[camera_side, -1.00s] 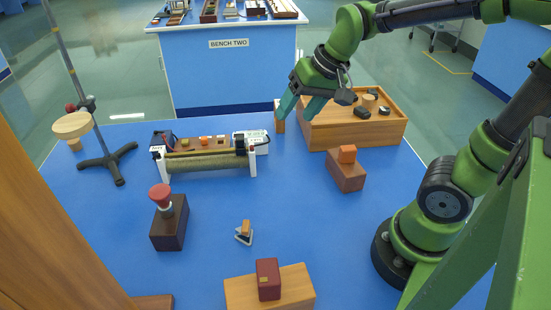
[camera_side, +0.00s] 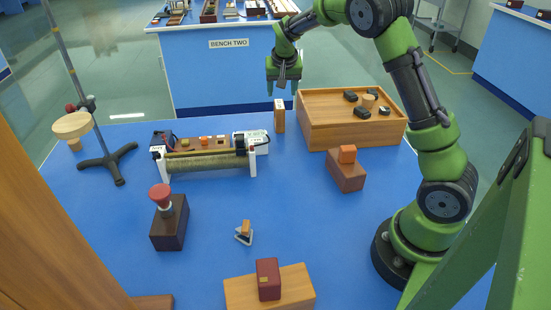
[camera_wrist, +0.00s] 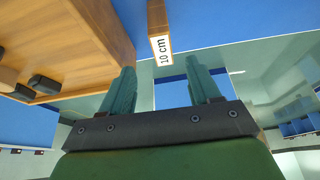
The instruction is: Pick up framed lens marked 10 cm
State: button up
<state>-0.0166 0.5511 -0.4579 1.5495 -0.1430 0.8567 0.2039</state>
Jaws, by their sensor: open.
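The framed lens marked 10 cm (camera_side: 279,116) is a small upright wooden block with a pale label on top. It stands at the back edge of the blue bench, just left of the wooden box. In the wrist view its white "10 cm" label (camera_wrist: 161,51) is readable, beyond and between my fingertips. My gripper (camera_side: 284,84) is above and behind the lens in the side view, apart from it. In the wrist view my gripper (camera_wrist: 164,78) has its two teal fingers spread, with nothing between them.
The wooden box (camera_side: 335,137) with dark pieces on top stands close to the lens's right; it also shows in the wrist view (camera_wrist: 85,55). A coil apparatus (camera_side: 207,163) stands to the left. A brown block (camera_side: 345,177) sits in front of the box.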

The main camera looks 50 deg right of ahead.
aim_at(279, 105)
jog(key=x, duration=1.1)
jog(key=shift+w+a+f, duration=0.1)
jog(key=shift+f, duration=0.05)
jog(key=c, duration=1.1)
